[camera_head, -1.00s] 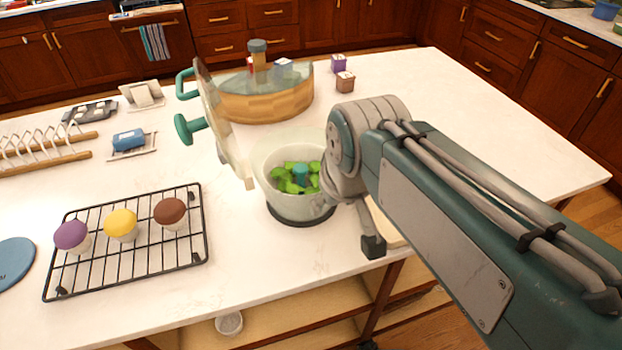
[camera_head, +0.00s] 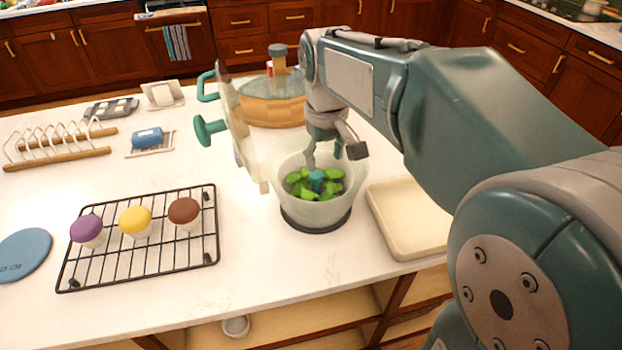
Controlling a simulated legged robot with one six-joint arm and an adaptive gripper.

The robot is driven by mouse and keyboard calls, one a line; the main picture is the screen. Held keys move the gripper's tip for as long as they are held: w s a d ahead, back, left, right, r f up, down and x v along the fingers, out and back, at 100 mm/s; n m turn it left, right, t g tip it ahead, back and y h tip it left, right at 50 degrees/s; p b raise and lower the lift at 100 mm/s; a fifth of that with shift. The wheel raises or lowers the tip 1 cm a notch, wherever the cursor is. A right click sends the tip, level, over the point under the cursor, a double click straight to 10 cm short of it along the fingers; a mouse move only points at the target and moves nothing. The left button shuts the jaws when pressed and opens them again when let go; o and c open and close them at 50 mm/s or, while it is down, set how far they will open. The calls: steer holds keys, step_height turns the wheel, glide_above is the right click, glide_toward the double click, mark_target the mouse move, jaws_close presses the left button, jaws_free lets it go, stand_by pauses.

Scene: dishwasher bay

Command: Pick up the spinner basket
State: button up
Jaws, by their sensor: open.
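The spinner basket (camera_head: 297,173) sits inside the pale translucent spinner bowl (camera_head: 316,209), with green leaves (camera_head: 325,190) and a teal centre knob (camera_head: 317,177) in it. The bowl stands upright on a dark base ring on the white counter. The spinner's clear lid with teal handles (camera_head: 237,130) stands tilted up at the bowl's left. My gripper (camera_head: 332,158) is open, above the back of the basket and pointing down. One finger is near the back rim, the other to the right. I cannot tell whether it touches the rim.
A cream tray (camera_head: 428,247) lies right of the bowl. A black rack (camera_head: 140,262) with cupcakes (camera_head: 136,220) is at left. A round wooden container (camera_head: 272,108) stands behind. The counter between rack and bowl is clear.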

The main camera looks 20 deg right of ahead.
steer(key=n+g, duration=0.1)
steer(key=g, duration=0.1)
glide_toward(315, 190)
step_height(315, 190, down, 4)
steer(key=shift+w+r, duration=0.1)
steer(key=shift+d+f, duration=0.2)
steer(key=shift+f, duration=1.15)
steer(key=shift+d+f, duration=0.15)
steer(key=shift+f, duration=1.25)
jaws_close()
